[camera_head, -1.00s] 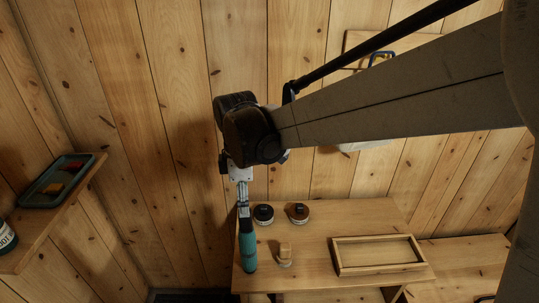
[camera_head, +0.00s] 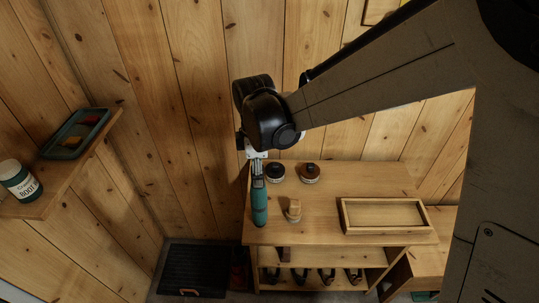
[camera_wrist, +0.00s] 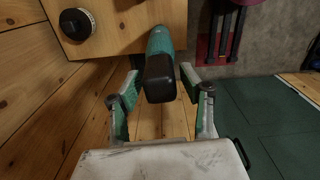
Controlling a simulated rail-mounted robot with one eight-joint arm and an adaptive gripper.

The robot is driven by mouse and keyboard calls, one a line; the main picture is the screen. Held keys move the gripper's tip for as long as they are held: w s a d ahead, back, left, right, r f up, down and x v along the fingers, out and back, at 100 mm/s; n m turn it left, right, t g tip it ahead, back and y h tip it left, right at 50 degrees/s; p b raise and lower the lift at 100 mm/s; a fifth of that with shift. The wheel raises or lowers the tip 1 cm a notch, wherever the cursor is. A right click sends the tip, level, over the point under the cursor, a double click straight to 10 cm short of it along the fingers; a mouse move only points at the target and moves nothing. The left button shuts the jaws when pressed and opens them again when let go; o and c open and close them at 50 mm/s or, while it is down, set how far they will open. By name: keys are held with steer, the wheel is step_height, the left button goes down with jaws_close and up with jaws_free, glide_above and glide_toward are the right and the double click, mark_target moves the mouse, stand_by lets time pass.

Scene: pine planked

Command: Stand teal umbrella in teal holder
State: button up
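The teal umbrella (camera_head: 260,207) points downward below my gripper in the head view, in front of the left end of the wooden shelf unit. In the wrist view the umbrella (camera_wrist: 161,41) shows its black end toward the camera, between the fingers. In the head view my gripper (camera_head: 257,168) is at the umbrella's upper end. I cannot make out a teal holder in either view.
The shelf unit (camera_head: 318,226) bears two round tins (camera_head: 275,172) (camera_head: 309,173), a brush (camera_head: 293,210) and a wooden tray (camera_head: 342,216). A dark mat (camera_head: 192,272) lies on the floor. A red object with dark bars (camera_wrist: 204,49) is beside the shelf. A wall shelf (camera_head: 88,168) is left.

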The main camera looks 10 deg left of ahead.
jaws_close()
steer(key=shift+r, duration=0.15)
